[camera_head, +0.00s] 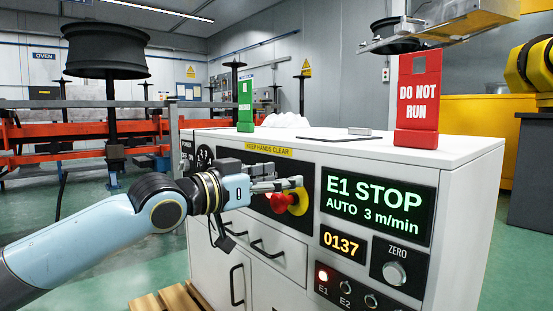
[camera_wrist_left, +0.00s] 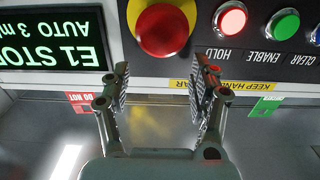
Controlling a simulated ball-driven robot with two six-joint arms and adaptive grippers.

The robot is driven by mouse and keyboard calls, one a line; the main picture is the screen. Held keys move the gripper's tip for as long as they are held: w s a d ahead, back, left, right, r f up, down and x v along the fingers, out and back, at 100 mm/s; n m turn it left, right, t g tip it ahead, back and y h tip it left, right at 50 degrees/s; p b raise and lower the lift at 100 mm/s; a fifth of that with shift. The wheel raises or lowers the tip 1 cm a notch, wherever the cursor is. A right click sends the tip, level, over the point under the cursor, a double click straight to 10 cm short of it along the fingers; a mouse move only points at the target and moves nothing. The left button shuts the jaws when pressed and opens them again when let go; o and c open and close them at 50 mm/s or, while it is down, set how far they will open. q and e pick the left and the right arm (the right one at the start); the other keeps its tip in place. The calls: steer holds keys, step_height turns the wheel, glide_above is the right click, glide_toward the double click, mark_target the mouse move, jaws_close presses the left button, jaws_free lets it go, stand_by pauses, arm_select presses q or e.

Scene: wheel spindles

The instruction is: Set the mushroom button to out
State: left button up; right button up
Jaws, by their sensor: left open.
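The red mushroom button (camera_head: 280,203) sits on a yellow collar (camera_head: 299,203) on the dark front panel of the white cabinet. My left gripper (camera_head: 290,184) is beside it in the head view, its fingers partly covering the collar's upper part. In the left wrist view the red cap (camera_wrist_left: 162,30) lies beyond the open fingertips (camera_wrist_left: 164,72), roughly centred between them, with nothing held. I cannot tell whether the button is in or out. The display (camera_head: 376,207) reads "E1 STOP AUTO 3 m/min". The right gripper is not in view.
A lit red button (camera_wrist_left: 230,19) and a green button (camera_wrist_left: 284,24) are near the mushroom button. A ZERO knob (camera_head: 397,273) and lit E1 lamp (camera_head: 322,275) are lower right. A red "DO NOT RUN" sign (camera_head: 418,95) stands on the cabinet top (camera_head: 450,150).

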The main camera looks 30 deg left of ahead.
arm_select(q)
step_height(320, 180, up, 5)
steer(key=shift+r, duration=0.1)
stand_by(0.5)
